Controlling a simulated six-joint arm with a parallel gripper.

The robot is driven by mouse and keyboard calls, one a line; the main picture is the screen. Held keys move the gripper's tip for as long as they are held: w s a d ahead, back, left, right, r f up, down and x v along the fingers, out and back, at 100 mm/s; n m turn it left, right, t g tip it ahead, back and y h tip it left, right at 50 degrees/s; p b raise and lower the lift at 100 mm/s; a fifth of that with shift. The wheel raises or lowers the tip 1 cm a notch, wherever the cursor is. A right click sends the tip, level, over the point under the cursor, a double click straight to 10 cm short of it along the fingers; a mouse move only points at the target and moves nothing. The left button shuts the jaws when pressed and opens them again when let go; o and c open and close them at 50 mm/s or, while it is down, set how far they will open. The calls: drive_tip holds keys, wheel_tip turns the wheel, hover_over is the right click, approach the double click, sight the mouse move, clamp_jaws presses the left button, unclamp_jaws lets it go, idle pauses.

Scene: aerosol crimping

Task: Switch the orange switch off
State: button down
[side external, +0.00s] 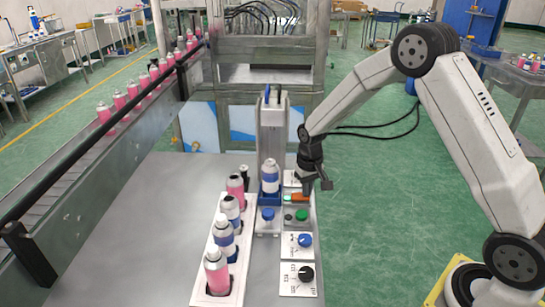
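The orange switch (299,197) is on the control panel at the right side of the work table, above the green button (302,214). My gripper (316,184) points down just above and slightly to the right of the orange switch. It hides part of the panel behind it. I cannot tell whether it touches the switch, or how far its fingers are apart. Which way the switch is set is too small to read.
A blue knob (304,240) and a black knob (306,273) sit lower on the panel. A blue-and-white can (269,176) stands in the crimping machine (272,125), left of my gripper. A white rack (210,297) holds several cans. A conveyor with pink cans runs at left.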

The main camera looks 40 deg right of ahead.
sight(308, 199)
drive_tip(key=shift+f, duration=0.15)
idle(0.4)
drive_tip(key=shift+r, duration=2.8)
drive_tip(key=shift+r, duration=0.1)
drive_tip(key=shift+r, duration=2.4)
drive_tip(key=shift+s+a, duration=0.1)
drive_tip(key=s+a+f+n+t, duration=0.1)
drive_tip(key=s+a, duration=0.2)
drive_tip(key=s, duration=0.6)
drive_tip(key=s+a+f+n+t, duration=0.1)
drive_tip(key=s+a+n, duration=0.1)
drive_tip(key=s, duration=0.7)
drive_tip(key=shift+a+t, duration=0.3)
drive_tip(key=shift+a, duration=0.55)
drive_tip(key=shift+s, duration=0.1)
